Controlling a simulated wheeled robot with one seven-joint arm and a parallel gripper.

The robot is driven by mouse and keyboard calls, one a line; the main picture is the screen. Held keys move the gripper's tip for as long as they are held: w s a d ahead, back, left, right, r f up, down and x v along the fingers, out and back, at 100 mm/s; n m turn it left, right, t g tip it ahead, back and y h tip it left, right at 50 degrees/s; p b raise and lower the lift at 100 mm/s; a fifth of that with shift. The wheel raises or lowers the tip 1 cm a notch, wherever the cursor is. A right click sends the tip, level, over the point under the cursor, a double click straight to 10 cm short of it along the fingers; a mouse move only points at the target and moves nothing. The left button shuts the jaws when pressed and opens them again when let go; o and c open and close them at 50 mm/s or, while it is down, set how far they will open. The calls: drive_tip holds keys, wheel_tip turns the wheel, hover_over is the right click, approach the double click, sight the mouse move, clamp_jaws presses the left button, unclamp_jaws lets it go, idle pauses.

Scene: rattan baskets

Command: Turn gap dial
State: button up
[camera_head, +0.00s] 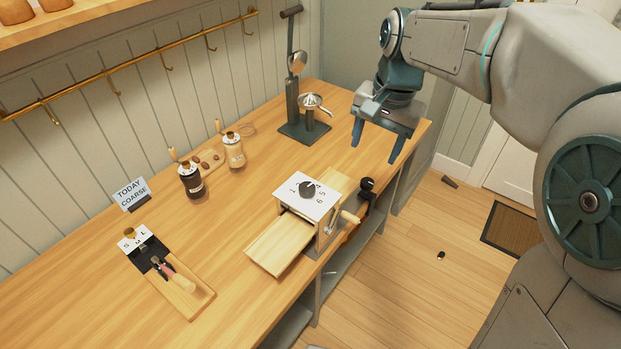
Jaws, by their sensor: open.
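The gap dial (307,188) is a dark round knob on the white, numbered top plate (291,202) of a small wooden mill. Numbers including 1, 4, 5 and 6 show around it; its exact setting is too small to read. The mill stands near the counter's front edge, with a crank handle (349,217) on its right side. My gripper (376,146) is open and empty, fingers pointing down. It is above the counter's far right part, up and to the right of the dial, apart from it. A sign (131,192) reads "TODAY COARSE".
A wooden tray (270,245) extends left of the mill. A dark-knobbed clamp (366,185) sits to its right. A tall press (292,95) stands at the back. Two jars (191,182) and a board with tools (186,293) are at left. The counter between them is clear.

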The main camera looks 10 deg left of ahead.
drive_tip(key=m+h, duration=0.1)
hover_over(308, 186)
wheel_tip(308, 186, down, 3)
drive_tip(key=shift+g, duration=0.4)
wheel_tip(308, 186, down, 14)
drive_tip(key=shift+s+f, duration=0.1)
drive_tip(key=c, duration=1)
